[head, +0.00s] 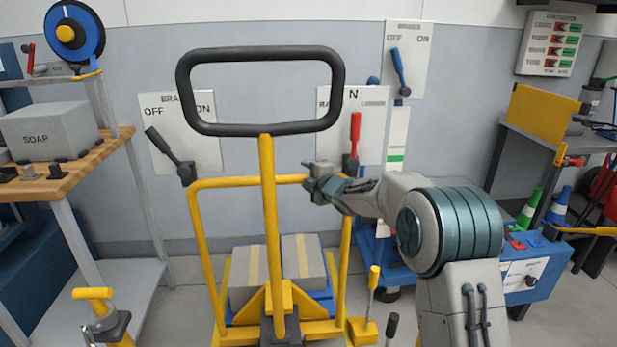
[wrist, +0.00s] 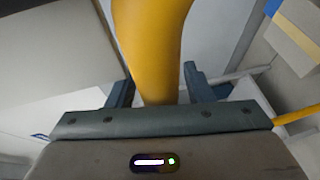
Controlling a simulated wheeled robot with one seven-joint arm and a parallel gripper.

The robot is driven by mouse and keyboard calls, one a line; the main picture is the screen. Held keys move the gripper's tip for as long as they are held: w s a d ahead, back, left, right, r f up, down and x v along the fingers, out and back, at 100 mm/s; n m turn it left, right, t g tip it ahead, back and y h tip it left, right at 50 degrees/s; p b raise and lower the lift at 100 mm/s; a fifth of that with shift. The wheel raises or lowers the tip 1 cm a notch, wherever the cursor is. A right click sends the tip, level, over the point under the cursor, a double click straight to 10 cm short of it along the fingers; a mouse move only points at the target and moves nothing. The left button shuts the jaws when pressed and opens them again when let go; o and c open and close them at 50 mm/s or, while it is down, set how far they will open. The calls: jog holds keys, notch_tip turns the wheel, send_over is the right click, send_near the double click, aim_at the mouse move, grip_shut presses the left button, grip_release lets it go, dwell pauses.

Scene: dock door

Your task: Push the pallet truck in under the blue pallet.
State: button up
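The pallet truck (head: 268,215) stands upright in front of me, with a black loop handle (head: 261,54) on a yellow shaft and a yellow hoop frame. The blue pallet (head: 321,300) shows only in part, low behind the truck's yellow frame, with boxes on it. How far the truck's forks reach under it is hidden. My gripper (head: 312,180) is at the right part of the hoop's top bar.
Several grey boxes with tan stripes (head: 305,262) sit on the pallet. A wooden bench (head: 95,165) with a soap box (head: 47,130) stands left. A blue cart (head: 530,285) with cones stands right. Levered panels (head: 205,125) hang on the wall. Yellow-handled posts (head: 372,300) stand low in front.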

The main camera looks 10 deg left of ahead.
jog(key=shift+s, duration=0.1)
jog(key=p+v, duration=0.1)
jog(key=v, duration=1.2)
jog(key=shift+s+d, duration=0.2)
jog(key=s+d+r+m+g+h+p, duration=0.1)
jog(key=s+d+r+m+h+p, duration=0.4)
jog(key=d+r+m+p, duration=0.3)
jog(key=s+d+r+m+h+p, duration=0.4)
jog(key=s+d+r+m+p, duration=0.15)
jog(key=d, duration=0.45)
jog(key=s+d+r+m+g+p, duration=0.2)
jog(key=s+m+p, duration=0.2)
jog(key=s, duration=0.4)
jog(key=s+d+r+m+g+h+p, duration=0.1)
jog(key=s+d+r+m+g+p, duration=0.1)
jog(key=s, duration=0.7)
jog(key=s+d+r+m+g+p, duration=0.1)
jog(key=s+r+m+g+p, duration=0.1)
jog(key=s+m+g+p, duration=0.2)
jog(key=s+m+p, duration=0.2)
jog(key=s+p, duration=0.1)
jog(key=s, duration=0.1)
jog(key=shift+s+d+r, duration=0.2)
jog(key=shift+d, duration=0.2)
